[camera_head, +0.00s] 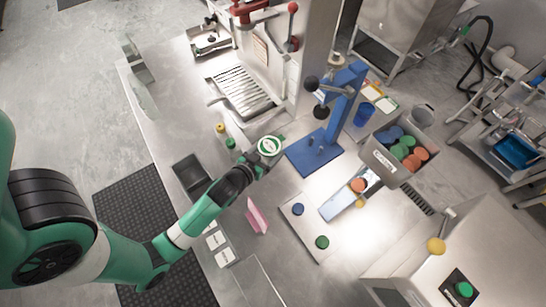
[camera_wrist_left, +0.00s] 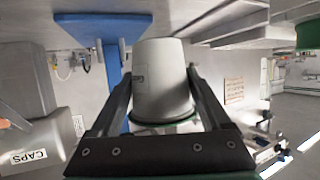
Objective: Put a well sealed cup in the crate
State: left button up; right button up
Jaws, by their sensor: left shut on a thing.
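My left gripper (camera_head: 259,158) is shut on a cup (camera_head: 269,147) over the metal counter, left of the blue press stand. From above, the cup shows a green lid with a white disc and green mark. In the left wrist view, the white cup (camera_wrist_left: 163,80) sits between the two fingers, with a green rim (camera_wrist_left: 168,127) near the gripper base. I cannot tell how tight the lid is. A blue crate-like bin (camera_head: 517,152) stands on the shelf at the far right. My right gripper is not in view.
The blue press stand (camera_head: 314,152) is close right of the cup. A grey caps box (camera_head: 382,158) holds coloured caps. A white board (camera_head: 303,222) has blue and green caps. A pink stand (camera_head: 257,216) is near my arm. A blue cup (camera_head: 363,115) stands behind the press.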

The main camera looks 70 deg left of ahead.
pick_arm(q)
jog(key=shift+w+a+f, duration=0.25)
jog(key=shift+w+f, duration=0.25)
jog(key=shift+f, duration=0.3)
jog(key=shift+w+a+f, duration=0.1)
jog(key=shift+w+f, duration=0.05)
jog(key=shift+w, duration=0.1)
jog(key=shift+w+f+b, duration=0.1)
jog(key=shift+f+b, duration=0.1)
jog(key=shift+b, duration=0.1)
jog(key=shift+w+a+f+b, duration=0.1)
jog(key=shift+f+b, duration=0.7)
jog(key=shift+f, duration=0.8)
jog(key=shift+f, duration=0.1)
